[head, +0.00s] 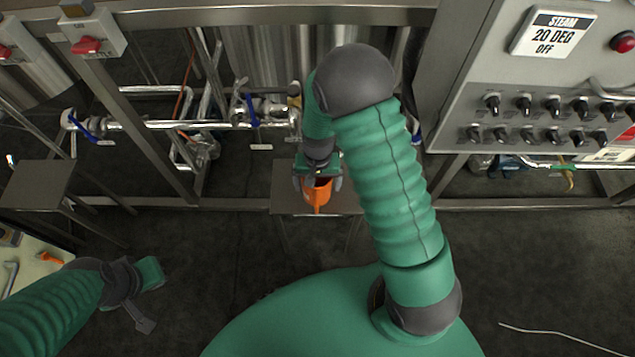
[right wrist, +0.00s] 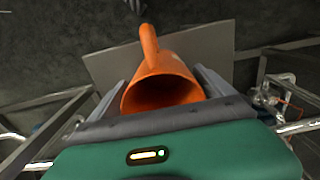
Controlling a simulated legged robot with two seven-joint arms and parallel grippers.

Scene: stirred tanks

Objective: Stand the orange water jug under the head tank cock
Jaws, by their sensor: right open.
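The orange jug (head: 318,194) stands on a small grey stand (head: 284,202) below the pipework; its open mouth faces the right wrist camera. In the right wrist view the jug (right wrist: 160,80) is between the two fingers of my right gripper (right wrist: 158,84), with its handle pointing away. The fingers are open on either side of it. In the head view my right gripper (head: 318,184) is over the jug, and my arm hides part of the pipes above. I cannot tell which fitting is the head tank cock. My left gripper (head: 143,294) is away at lower left, its jaws unclear.
A pipe (head: 180,125) with blue-handled valves runs across behind the stand. Steel frame posts stand beside it, and a control panel (head: 545,105) is at right. Another small stand (head: 37,185) is at left, above a table (head: 30,262) with tools. Floor before the stand is clear.

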